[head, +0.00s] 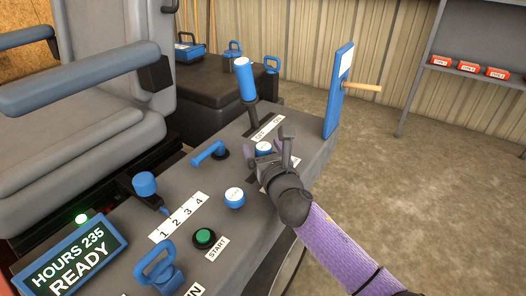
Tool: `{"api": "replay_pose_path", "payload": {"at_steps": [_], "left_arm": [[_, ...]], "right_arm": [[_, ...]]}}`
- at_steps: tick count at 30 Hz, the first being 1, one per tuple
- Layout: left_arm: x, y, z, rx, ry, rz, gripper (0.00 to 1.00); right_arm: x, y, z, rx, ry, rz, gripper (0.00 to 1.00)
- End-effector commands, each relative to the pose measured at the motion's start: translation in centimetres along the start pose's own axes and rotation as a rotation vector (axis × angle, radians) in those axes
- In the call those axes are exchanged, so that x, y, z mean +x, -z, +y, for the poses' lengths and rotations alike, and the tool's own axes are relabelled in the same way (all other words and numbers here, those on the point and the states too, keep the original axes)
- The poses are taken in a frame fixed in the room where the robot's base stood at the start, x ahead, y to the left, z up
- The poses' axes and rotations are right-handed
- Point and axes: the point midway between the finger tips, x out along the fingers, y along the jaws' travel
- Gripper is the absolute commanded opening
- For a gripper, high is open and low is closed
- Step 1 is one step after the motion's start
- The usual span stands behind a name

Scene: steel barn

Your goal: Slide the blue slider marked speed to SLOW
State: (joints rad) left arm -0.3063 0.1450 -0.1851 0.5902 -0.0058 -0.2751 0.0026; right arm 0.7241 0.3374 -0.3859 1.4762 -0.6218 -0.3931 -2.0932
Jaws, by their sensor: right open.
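My right gripper (270,147) is over the far right part of the grey console, its fingers apart. A blue knob with a pale top (264,148) shows between or just behind the fingers; I cannot tell whether they touch it. A white label (268,129) lies just beyond it, its text too small to read. Another label beneath the gripper is mostly covered. No readable "speed" or "SLOW" mark shows, so I cannot tell for certain which control is the speed slider. My left gripper is not in view.
A green START button (205,238) and a display reading READY (70,258) are nearer. Open floor lies right.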

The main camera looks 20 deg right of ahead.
Motion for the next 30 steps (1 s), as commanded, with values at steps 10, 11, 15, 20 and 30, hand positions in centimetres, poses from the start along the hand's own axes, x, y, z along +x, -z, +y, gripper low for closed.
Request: {"api": "replay_pose_path", "payload": {"at_steps": [10,11,15,20,30], "left_arm": [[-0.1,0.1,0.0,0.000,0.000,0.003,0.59],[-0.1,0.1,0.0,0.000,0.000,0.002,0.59],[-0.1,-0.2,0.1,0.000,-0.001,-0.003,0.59],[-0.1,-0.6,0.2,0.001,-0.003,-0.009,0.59],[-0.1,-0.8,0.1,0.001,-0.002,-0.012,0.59]], "right_arm": [[0.0,0.0,0.0,0.000,0.000,0.000,0.43],[-0.1,0.0,0.0,0.000,0.000,0.000,0.37],[-0.1,0.0,0.0,0.000,0.000,0.000,0.07],[-0.1,0.0,0.0,0.000,0.000,0.000,0.00],[0.7,-0.1,-0.9,-0.004,0.000,-0.001,0.00]]}}
